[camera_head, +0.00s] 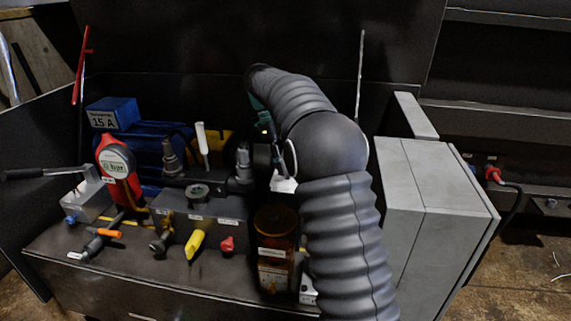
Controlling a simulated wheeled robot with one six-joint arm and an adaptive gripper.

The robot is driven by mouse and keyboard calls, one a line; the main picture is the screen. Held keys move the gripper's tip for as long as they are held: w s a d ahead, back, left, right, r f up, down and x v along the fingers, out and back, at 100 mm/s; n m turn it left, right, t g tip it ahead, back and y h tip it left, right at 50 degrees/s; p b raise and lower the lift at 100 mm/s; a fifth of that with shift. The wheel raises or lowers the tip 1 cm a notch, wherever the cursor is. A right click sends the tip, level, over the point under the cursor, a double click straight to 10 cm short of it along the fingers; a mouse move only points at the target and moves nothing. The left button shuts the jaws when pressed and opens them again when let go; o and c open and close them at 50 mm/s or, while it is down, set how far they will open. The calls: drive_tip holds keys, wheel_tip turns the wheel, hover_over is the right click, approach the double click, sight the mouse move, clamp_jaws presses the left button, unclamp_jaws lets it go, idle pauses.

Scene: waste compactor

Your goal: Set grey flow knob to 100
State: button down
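A dark grey knob (158,246) sticks out of the front of the grey valve block (226,211). A round grey cap (197,191) sits on the block's top. I cannot tell which of them is the flow knob, and no scale can be read. My dark ribbed arm rises from the bottom right, bends, and reaches back above the bench. It covers the area right of the block. My gripper cannot be made out, so its state and any contact do not show.
A yellow lever (195,244), a red knob (227,244) and an amber cylinder (276,247) stand at the front. A red gauge (117,163) and a metal lever (45,173) are at left. A grey cabinet (425,205) stands right of my arm. The bench front (130,270) is mostly clear.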

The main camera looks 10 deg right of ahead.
drive_tip(key=shift+f+m, duration=0.1)
drive_tip(key=shift+m, duration=0.5)
drive_tip(key=c, duration=0.9)
unclamp_jaws()
